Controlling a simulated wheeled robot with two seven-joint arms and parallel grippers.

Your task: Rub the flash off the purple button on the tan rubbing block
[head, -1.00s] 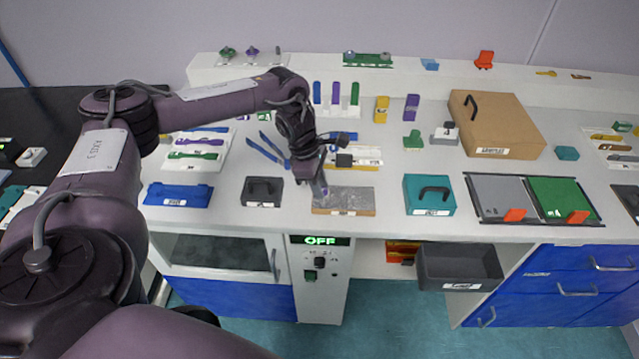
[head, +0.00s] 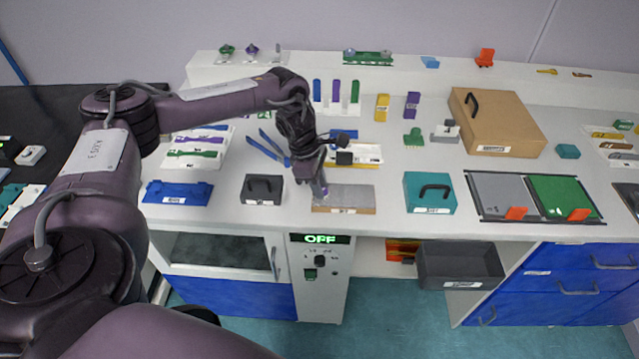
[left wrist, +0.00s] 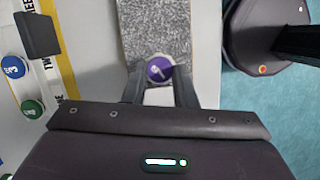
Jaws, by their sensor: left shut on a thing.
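The purple button (left wrist: 159,69) is between the two fingertips of my left gripper (left wrist: 160,76) in the left wrist view, and the fingers are shut on it. The rubbing block (head: 350,197) lies flat near the front edge of the bench, with a grey speckled top and a tan front edge. Its speckled top also shows in the left wrist view (left wrist: 155,25). In the head view my left gripper (head: 319,192) points down at the block's left end. I cannot tell whether the button touches the block. My right gripper is not in view.
A dark grey box (head: 262,188) stands left of the block and a teal box (head: 430,193) stands to its right. Blue tongs (head: 268,148) lie behind. A grey bin (head: 460,264) is below the bench.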

